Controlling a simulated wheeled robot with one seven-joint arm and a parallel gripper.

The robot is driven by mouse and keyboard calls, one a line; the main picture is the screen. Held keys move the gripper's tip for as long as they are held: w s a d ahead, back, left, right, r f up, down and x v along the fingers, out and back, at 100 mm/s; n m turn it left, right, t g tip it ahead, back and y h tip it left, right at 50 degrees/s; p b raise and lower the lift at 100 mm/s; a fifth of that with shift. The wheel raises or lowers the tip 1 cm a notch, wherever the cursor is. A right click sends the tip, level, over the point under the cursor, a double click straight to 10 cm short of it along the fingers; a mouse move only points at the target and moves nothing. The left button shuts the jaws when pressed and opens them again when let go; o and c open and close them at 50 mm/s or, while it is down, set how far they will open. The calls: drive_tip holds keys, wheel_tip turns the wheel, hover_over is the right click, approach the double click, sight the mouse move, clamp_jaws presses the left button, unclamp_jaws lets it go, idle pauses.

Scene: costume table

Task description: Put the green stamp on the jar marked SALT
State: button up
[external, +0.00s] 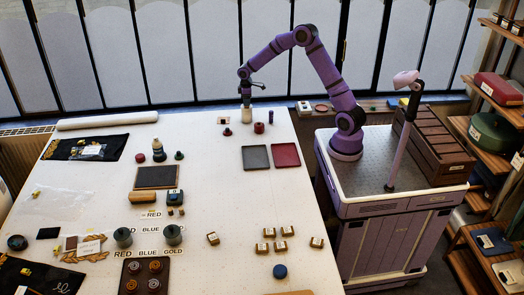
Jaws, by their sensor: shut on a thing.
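My gripper (246,97) is at the back right of the white table, pointing down. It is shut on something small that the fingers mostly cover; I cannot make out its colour. A pale, cream jar-like thing (246,116) is directly below the fingers. I cannot tell whether it touches what I hold. A small dark green knobbed piece (179,155) stands further left, beside a pale jar-like piece with a dark top (158,151). No lettering reading SALT is legible in this view.
A red round piece (259,127) and a small purple one (270,120) stand close right of my gripper. A grey tray (256,157) and a red tray (286,155) lie in front. A white roll (108,120) lies at the back left.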

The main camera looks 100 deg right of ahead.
drive_tip(key=shift+f, duration=0.1)
drive_tip(key=o, duration=0.9)
drive_tip(key=shift+o, duration=0.2)
